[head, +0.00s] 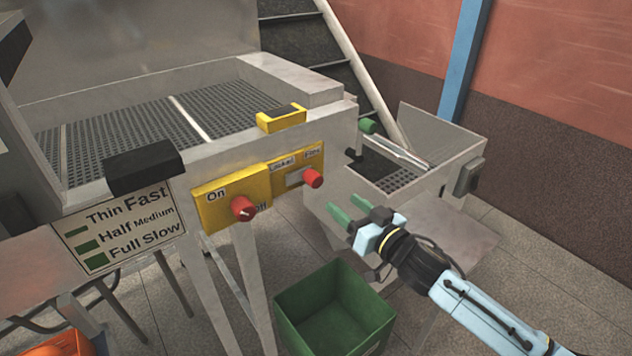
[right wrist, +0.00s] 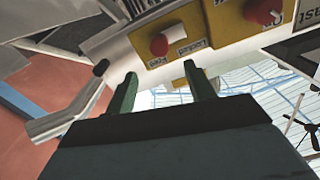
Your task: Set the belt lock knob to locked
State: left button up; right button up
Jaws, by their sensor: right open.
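The belt lock knob (head: 313,178) is a small red knob on the right part of a yellow plate on the machine's front. Above it are labels that seem to read Locked and Free; its exact setting is too small to tell. It also shows in the right wrist view (right wrist: 159,45), with the labels upside down. My right gripper (head: 341,202) is open and empty, with green fingers pointing toward the plate. It is to the right of the knob in the head view and apart from it. In the right wrist view, the knob lies just beyond and between the fingertips (right wrist: 159,70). My left gripper is not in view.
A second red knob (head: 243,208), labelled On and Off, sits left on the yellow plate. A green crate (head: 300,318) stands on the floor below. A speed label (head: 125,228) is at left.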

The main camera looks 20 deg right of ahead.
aim_at(318, 182)
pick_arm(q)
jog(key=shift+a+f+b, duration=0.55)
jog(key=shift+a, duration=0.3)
pick_arm(e)
jog(key=x, duration=1.1)
jog(key=shift+w+a+f, duration=0.1)
jog(key=shift+w, duration=0.2)
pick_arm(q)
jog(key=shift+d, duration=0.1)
